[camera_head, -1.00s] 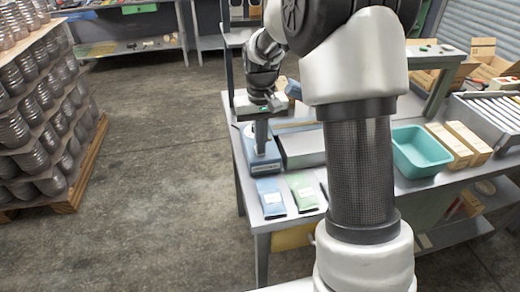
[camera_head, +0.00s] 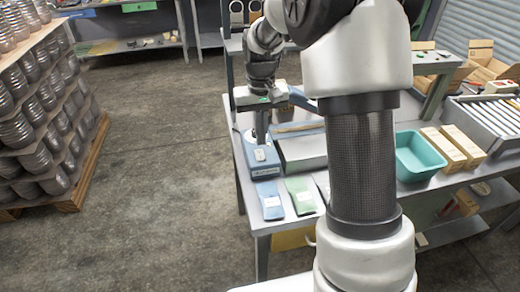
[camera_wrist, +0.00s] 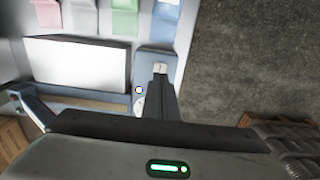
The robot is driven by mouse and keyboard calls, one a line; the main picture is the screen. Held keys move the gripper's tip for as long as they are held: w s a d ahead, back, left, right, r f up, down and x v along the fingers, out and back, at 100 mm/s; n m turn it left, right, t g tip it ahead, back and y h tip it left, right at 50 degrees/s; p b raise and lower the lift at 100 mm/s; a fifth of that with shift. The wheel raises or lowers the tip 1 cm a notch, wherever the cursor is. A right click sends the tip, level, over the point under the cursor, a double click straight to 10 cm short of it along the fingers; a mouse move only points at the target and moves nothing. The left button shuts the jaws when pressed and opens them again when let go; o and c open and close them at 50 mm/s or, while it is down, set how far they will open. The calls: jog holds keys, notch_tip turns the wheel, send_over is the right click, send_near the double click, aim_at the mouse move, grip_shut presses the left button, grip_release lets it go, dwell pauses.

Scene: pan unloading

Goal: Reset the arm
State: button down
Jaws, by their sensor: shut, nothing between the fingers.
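My gripper (camera_head: 261,139) hangs from my arm over the left end of the workbench (camera_head: 245,203), fingers pointing down. Its fingers are shut with nothing between them, and in the wrist view the closed fingertips (camera_wrist: 160,69) show over the blue device. The blue device (camera_head: 264,171) stands below and behind the fingers on the bench; it also shows in the wrist view (camera_wrist: 143,65). I cannot tell the exact gap between fingertips and device. My upper arm hides the middle of the bench.
A grey box (camera_head: 303,153) stands right of the device. Blue (camera_head: 271,201) and green (camera_head: 301,196) packets lie in front. A teal bin (camera_head: 418,157) and cartons (camera_head: 463,146) stand farther right. Stacked cans on a pallet (camera_head: 75,190) stand left; the floor between is clear.

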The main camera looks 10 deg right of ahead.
jog(key=shift+r+p, duration=0.4)
jog(key=shift+r, duration=0.4)
jog(key=s+r+t+p, duration=0.3)
jog(key=s+r+t, duration=0.1)
jog(key=s+r, duration=1.25)
jog(key=s+r+t+p, duration=0.1)
jog(key=s, duration=0.7)
jog(key=shift+s+r+t, duration=0.3)
jog(key=shift+r, duration=0.1)
